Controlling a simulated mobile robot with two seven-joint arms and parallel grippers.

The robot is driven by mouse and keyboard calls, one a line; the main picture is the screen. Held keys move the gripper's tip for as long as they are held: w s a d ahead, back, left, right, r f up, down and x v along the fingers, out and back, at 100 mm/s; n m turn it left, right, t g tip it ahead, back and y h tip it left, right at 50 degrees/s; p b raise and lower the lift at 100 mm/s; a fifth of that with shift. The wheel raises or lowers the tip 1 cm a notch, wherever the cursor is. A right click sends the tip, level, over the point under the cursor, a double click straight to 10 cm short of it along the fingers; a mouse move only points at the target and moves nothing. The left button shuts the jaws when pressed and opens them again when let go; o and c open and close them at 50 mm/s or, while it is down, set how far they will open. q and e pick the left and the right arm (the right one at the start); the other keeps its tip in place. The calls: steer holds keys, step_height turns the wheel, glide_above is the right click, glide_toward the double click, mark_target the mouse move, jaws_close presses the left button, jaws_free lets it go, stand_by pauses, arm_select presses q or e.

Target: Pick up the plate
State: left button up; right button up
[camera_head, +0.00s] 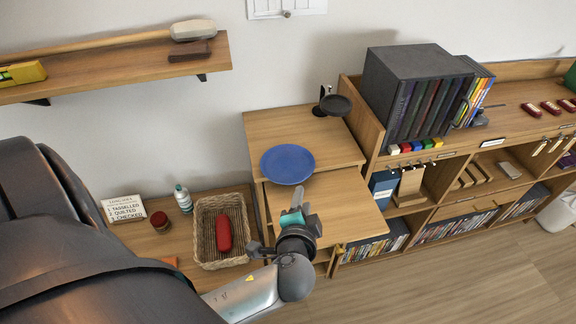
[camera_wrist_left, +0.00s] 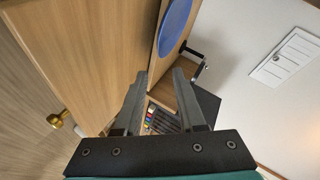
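The blue plate (camera_head: 287,164) lies flat at the front edge of a wooden cabinet top (camera_head: 290,128). Its near rim reaches over that edge. My left gripper (camera_head: 298,196) is just in front of the plate in the head view, above a lower wooden panel (camera_head: 340,205), and looks apart from it. In the left wrist view, part of the plate (camera_wrist_left: 175,25) shows at the top, beyond the fingers. The left gripper (camera_wrist_left: 158,82) is open there, with nothing between its fingers. My right gripper is not in view.
A black round stand (camera_head: 335,105) is behind the plate, against the wall. A wicker basket (camera_head: 208,262) with a red case (camera_head: 223,232) sits lower left. Shelves with black binders (camera_head: 415,95) stand at right. A wall shelf (camera_head: 130,65) hangs upper left.

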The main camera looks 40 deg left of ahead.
mark_target(306, 177)
arm_select(q)
steer(key=x, duration=1.1)
steer(key=shift+f+b, duration=0.25)
steer(key=shift+b, duration=0.05)
jaws_close()
stand_by(1.1)
